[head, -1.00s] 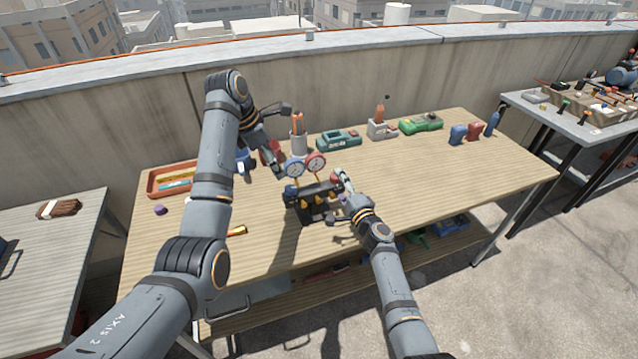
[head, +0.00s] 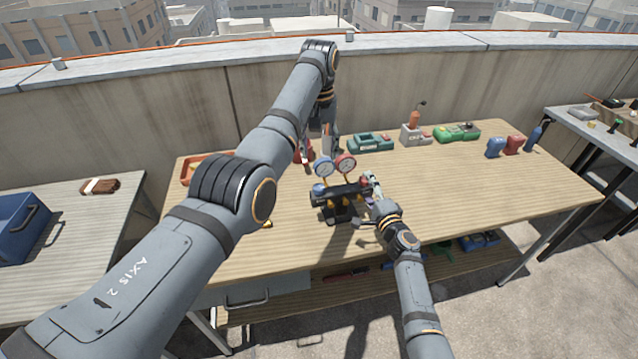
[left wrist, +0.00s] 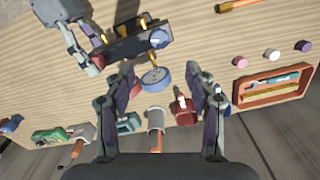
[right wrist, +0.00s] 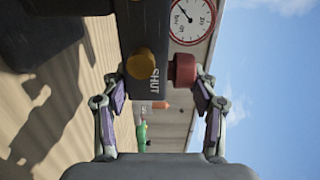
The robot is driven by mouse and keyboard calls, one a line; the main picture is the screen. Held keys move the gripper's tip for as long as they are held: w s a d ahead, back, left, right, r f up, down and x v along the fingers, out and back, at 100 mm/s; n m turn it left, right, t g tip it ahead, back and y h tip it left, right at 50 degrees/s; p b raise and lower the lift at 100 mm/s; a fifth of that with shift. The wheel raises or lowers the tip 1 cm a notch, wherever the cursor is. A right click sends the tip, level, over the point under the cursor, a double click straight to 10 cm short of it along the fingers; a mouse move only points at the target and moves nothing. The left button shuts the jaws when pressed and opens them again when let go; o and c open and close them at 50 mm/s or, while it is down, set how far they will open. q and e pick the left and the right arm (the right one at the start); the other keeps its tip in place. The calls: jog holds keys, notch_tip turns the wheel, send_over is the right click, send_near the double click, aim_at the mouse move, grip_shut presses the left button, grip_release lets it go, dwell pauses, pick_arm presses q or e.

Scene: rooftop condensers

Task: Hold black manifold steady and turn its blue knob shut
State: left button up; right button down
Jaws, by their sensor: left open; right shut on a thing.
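The black manifold (head: 345,193) stands on the wooden table, with a blue gauge (head: 323,166) and a red gauge (head: 345,165) on top. Its blue knob (head: 318,189) is at the left end. Its red knob (head: 366,182) is at the right end, and also shows in the right wrist view (right wrist: 183,70) beside the word SHUT. My right gripper (right wrist: 158,88) is shut on the manifold's right end. My left gripper (left wrist: 160,75) is open and empty above and behind the gauges. The blue gauge (left wrist: 155,80) shows between its fingers.
An orange tray (head: 190,169) lies at the table's back left. A teal device (head: 371,143), a grey box (head: 414,134), a green device (head: 457,133) and several small bottles stand along the back. The table's right front is clear. A concrete parapet (head: 180,110) runs behind.

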aim_at(319, 187)
pick_arm(q)
notch_tip(319, 187, down, 12)
pick_arm(e)
jog(key=shift+f, duration=0.1)
dwell(0.4)
pick_arm(q)
jog(key=c, duration=1.1)
jog(key=shift+c, duration=0.2)
jog(key=shift+m, duration=0.4)
jog(key=m, duration=1)
jog(key=shift+m, duration=1.9)
